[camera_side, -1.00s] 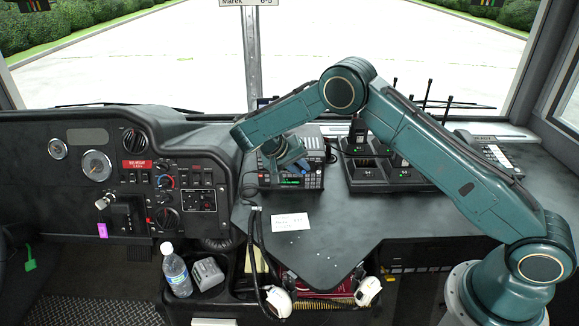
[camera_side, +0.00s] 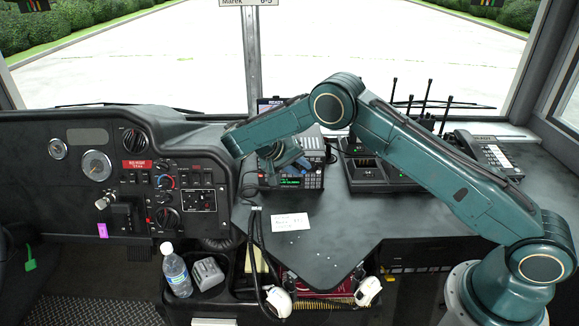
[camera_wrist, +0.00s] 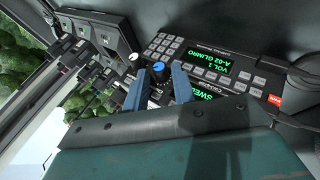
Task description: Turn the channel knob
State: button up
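The radio unit (camera_side: 314,182) stands on the dark console, with green lit text on its front. My gripper (camera_wrist: 160,76) is open, with one blue fingertip on each side of this knob. Whether either finger touches the knob I cannot tell. In the side view my gripper (camera_side: 286,160) is in front of the radio and hides part of its face, including the knob.
A charger dock with several handheld radios (camera_side: 368,175) stands right of the radio. A desk phone (camera_side: 489,153) is farther right. A white note (camera_side: 290,222) lies on the clear console top in front. Black cables (camera_side: 254,215) hang at the left edge.

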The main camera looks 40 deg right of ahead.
jog(key=shift+s+d+r+t+y, duration=0.1)
jog(key=shift+s+d+t+y, duration=0.05)
jog(key=shift+t+y, duration=0.4)
dwell(0.4)
jog(key=shift+s+d+r+m+t+y, duration=0.1)
jog(key=shift+s+d+m+t+y, duration=0.1)
jog(key=shift+m+t+y, duration=0.4)
jog(key=shift+s+d+t+y, duration=0.15)
jog(key=shift+t+y, duration=0.45)
jog(key=shift+y, duration=0.2)
jog(key=shift+s+d+t+y, duration=0.1)
jog(key=shift+t+y, duration=0.45)
jog(key=shift+y, duration=0.2)
jog(key=v, duration=1.4)
jog(key=s+r+n+y, duration=0.1)
jog(key=s+r+n, duration=0.3)
jog(key=s+r, duration=0.7)
jog(key=shift+s+a+t, duration=0.3)
jog(key=shift+s+a, duration=0.1)
jog(key=shift+s, duration=0.85)
jog(key=shift+s, duration=0.15)
